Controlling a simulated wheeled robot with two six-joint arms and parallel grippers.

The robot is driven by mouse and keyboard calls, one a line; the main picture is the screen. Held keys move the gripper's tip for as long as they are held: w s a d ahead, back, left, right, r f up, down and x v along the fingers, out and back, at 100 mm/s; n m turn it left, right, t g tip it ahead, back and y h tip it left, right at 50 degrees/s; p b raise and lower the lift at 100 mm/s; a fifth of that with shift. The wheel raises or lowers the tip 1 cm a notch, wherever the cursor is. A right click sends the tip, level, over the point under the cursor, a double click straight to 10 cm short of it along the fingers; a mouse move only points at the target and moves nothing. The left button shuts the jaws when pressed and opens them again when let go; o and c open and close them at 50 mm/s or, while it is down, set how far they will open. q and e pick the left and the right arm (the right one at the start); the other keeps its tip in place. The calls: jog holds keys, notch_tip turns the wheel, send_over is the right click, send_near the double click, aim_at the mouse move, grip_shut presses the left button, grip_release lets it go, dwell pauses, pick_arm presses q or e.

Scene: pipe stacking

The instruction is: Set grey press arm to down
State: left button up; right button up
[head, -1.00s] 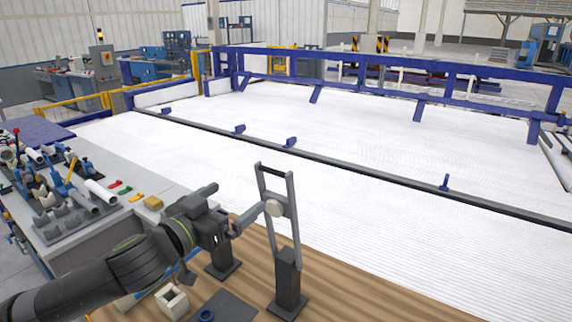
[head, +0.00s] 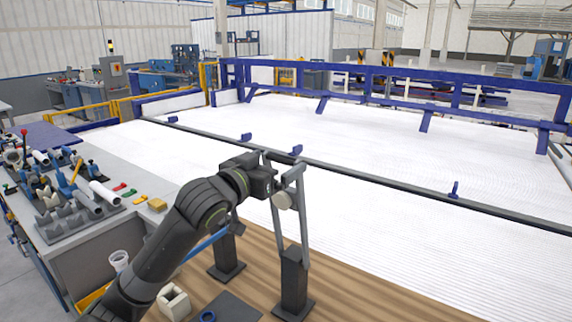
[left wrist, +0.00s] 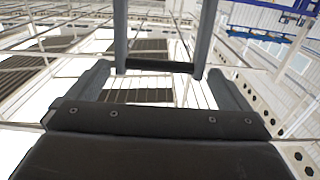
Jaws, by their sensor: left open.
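The grey press arm (head: 304,225) is a tall frame with two side bars and a crossbar at its top. My right gripper is not in view.
The posts stand on a wooden bench (head: 345,296). A cream square block (head: 173,300) and a blue ring (head: 208,316) lie at its front. A grey side bench (head: 105,222) with pipes and fixtures is at left.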

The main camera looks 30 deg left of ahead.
aim_at(280, 160)
pick_arm(q)
jog(key=shift+w+d+b, duration=0.2)
jog(key=shift+w+b, duration=0.1)
jog(key=shift+w, duration=0.95)
jog(key=shift+w+d+b, duration=0.2)
jog(key=shift+w+b, duration=0.1)
jog(key=shift+w, duration=0.9)
jog(key=shift+c, duration=0.4)
